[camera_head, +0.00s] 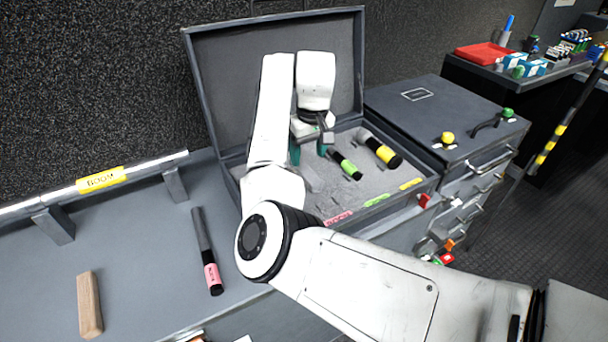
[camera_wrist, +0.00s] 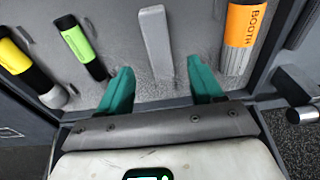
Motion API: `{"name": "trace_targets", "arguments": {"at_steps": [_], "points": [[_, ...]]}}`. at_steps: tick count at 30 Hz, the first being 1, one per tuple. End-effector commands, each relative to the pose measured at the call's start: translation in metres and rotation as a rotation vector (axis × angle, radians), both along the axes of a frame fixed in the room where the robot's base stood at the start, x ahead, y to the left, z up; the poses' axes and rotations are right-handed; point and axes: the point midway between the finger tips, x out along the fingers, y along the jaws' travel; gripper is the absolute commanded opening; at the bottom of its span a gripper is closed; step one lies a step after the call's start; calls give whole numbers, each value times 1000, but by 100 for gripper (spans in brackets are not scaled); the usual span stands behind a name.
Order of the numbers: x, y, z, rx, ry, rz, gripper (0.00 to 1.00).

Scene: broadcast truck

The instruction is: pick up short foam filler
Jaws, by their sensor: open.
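The short foam filler looks to be the plain grey bar (camera_head: 311,178) lying in the open case (camera_head: 429,183); it also shows in the wrist view (camera_wrist: 155,42). My gripper (camera_head: 309,150) is over the case with its green fingers apart. In the wrist view my gripper (camera_wrist: 160,72) has one finger on either side of the bar's line, with the bar's lower end between them. Nothing is held. I cannot tell how high the fingertips are above the bar.
In the case, a green-banded microphone (camera_wrist: 76,40) and a yellow-banded one (camera_wrist: 22,58) lie left of the bar in the wrist view; an orange "BOOTH" one (camera_wrist: 241,25) lies right. A pink-banded microphone (camera_head: 206,250) and wooden block (camera_head: 89,305) lie on the desk.

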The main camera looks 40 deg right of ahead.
Motion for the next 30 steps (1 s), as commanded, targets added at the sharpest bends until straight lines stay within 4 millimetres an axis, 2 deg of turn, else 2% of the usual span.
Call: {"name": "trace_targets", "arguments": {"at_steps": [3, 8, 18, 27, 30], "points": [[1, 0, -14, 0, 1, 0, 66], [2, -1, -24, 0, 1, 0, 66], [6, -2, -67, 1, 1, 0, 66], [7, -3, -71, 0, -1, -1, 66], [7, -3, -71, 0, -1, -1, 56]]}}
